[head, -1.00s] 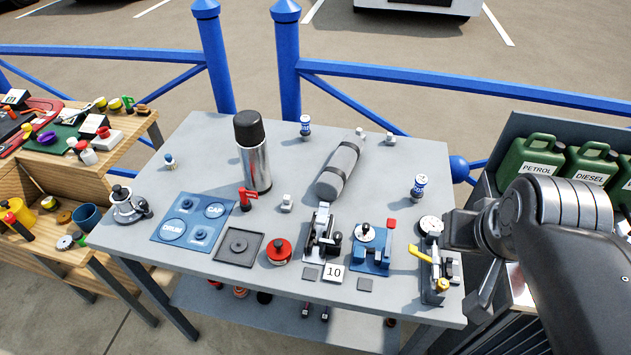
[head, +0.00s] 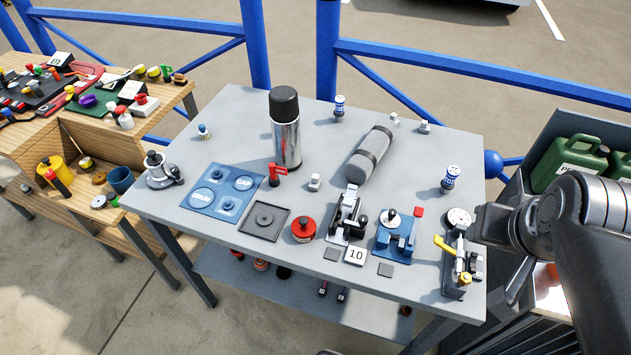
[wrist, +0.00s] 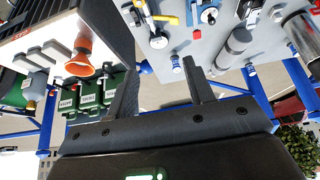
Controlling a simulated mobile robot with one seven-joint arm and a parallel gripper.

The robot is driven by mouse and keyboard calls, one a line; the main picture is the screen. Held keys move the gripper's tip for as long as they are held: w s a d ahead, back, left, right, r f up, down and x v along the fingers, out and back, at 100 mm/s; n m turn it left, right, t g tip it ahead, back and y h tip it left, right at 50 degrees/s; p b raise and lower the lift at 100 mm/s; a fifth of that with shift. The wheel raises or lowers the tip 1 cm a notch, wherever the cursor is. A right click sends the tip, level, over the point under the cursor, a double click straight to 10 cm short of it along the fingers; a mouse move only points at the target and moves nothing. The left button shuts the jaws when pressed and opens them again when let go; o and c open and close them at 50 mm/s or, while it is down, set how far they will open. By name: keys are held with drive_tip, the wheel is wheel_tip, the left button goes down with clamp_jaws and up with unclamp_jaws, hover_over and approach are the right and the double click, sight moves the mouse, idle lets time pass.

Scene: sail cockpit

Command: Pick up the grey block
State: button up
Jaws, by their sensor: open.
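Several small grey blocks are on the grey table (head: 240,120). One grey block (head: 315,182) sits near the middle, in front of the steel flask. Two more, a grey block (head: 395,119) and another grey block (head: 425,127), sit near the back edge, by the grey roll. I cannot tell which one the task means. My gripper (wrist: 160,68) is open, with nothing between its fingers in the wrist view. It is apart from the blocks. In the head view my arm is at the right, and its gripper is not clearly visible.
A steel flask (head: 286,145), grey roll (head: 370,153), blue-white can (head: 451,178) and blue clamp device (head: 396,240) stand on the table. A gauge fixture (head: 458,250) is at the right front. Blue railing (head: 420,62) runs behind. Green canisters (head: 567,158) stand right.

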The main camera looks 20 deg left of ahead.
drive_tip(key=w+a+r+g, duration=0.2)
drive_tip(key=w+a, duration=0.4)
drive_tip(key=w, duration=0.3)
drive_tip(key=g, duration=0.4)
hover_over(315, 176)
wheel_tip(315, 176, down, 15)
wheel_tip(315, 176, down, 11)
drive_tip(key=shift+r, duration=0.1)
clamp_jaws()
